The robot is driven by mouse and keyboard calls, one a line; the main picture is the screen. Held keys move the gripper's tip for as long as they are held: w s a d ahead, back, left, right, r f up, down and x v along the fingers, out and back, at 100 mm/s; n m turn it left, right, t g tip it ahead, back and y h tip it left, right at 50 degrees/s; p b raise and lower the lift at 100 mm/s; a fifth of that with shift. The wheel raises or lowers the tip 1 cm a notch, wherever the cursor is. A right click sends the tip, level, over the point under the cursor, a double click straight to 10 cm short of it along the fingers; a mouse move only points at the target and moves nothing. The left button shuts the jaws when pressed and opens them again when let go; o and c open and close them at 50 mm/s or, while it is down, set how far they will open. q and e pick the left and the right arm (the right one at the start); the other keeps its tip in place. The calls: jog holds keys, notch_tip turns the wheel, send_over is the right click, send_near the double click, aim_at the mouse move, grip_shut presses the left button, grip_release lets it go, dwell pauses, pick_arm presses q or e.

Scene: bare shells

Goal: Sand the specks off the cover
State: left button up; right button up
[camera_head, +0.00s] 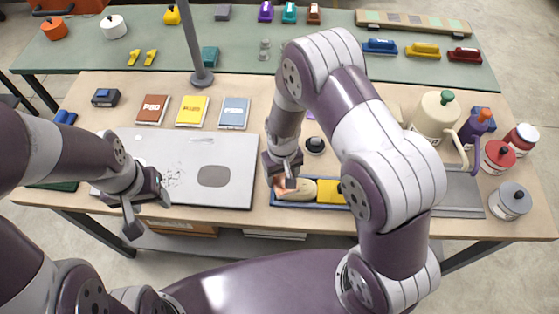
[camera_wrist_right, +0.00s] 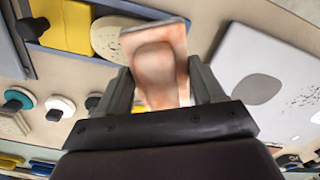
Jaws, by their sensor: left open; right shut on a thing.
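The cover (camera_head: 235,153) is a flat pale grey panel with a darker oval patch, lying on the near table. Dark specks (camera_head: 171,179) are scattered on its left part; specks also show on the cover in the right wrist view (camera_wrist_right: 283,55). My right gripper (camera_head: 284,183) is shut on a pinkish-orange sanding block (camera_wrist_right: 157,65), just right of the cover and over the left end of a blue tray (camera_head: 312,207). My left gripper (camera_head: 145,208) is open and empty at the cover's left front edge; its arm hides part of the cover's left side.
The tray holds a beige oval pad (camera_head: 302,189) and a yellow block (camera_head: 328,190). A black round knob (camera_head: 315,145) stands behind it. Several sandpaper packs (camera_head: 192,111) lie behind the cover. Jugs and jars (camera_head: 436,115) crowd the right end. A grey post (camera_head: 197,60) rises behind.

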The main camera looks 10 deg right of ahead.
jog(key=shift+d+r+p, duration=0.2)
jog(key=shift+r+p, duration=0.1)
jog(key=shift+r, duration=0.75)
jog(key=shift+a+r+p, duration=0.15)
jog(key=shift+r+p, duration=0.4)
jog(key=shift+p, duration=0.05)
jog(key=shift+a+r+p, duration=0.15)
jog(key=shift+r+p, duration=0.4)
jog(key=shift+r, duration=0.3)
jog(key=shift+d+r+p, duration=0.15)
jog(key=shift+d+p, duration=0.05)
jog(key=shift+p, duration=0.1)
jog(key=shift+a, duration=0.1)
